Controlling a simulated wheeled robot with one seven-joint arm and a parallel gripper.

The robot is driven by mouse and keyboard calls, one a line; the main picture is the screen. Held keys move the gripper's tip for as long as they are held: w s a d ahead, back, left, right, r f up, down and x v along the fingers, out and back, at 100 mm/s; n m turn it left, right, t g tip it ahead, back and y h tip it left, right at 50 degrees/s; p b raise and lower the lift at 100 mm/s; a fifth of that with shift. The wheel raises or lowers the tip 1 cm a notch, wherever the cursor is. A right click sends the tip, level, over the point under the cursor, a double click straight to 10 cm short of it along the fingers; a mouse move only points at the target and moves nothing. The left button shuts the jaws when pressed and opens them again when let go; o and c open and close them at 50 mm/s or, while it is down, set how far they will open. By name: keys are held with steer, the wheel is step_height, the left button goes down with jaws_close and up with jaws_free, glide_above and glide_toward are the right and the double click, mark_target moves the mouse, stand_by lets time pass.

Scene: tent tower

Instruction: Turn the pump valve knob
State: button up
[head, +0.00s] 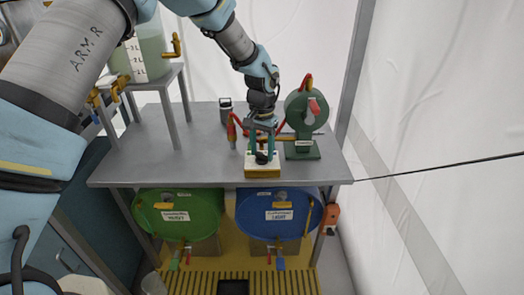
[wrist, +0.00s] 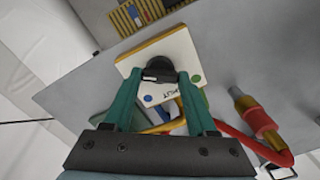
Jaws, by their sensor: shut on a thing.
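The pump valve is a small white box (head: 262,170) with yellow edges on the grey table, near its front edge. The box fills the upper middle of the wrist view (wrist: 180,48), with a green dot, a blue dot and partly hidden lettering on its face. A black knob (wrist: 158,68) stands on the box; it also shows in the head view (head: 261,157). My gripper (head: 262,151) reaches down from above. Its teal fingers (wrist: 160,78) are shut on the black knob, one at each side. The fingers hide part of the knob and the box face.
A green ring-shaped pump (head: 298,112) stands close right of the box, with red hoses nearby. A dark canister (head: 225,106) is at the back of the grey table (head: 170,150). A green barrel (head: 180,220) and a blue barrel (head: 279,220) lie below. A tank (head: 142,58) stands left.

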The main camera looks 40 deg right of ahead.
mark_target(261, 153)
steer(key=shift+m, duration=0.6)
steer(key=o, duration=1.4)
steer(key=shift+c, duration=0.2)
steer(key=shift+r, duration=0.15)
step_height(261, 153, up, 11)
steer(key=b, duration=0.2)
steer(key=shift+f, duration=0.2)
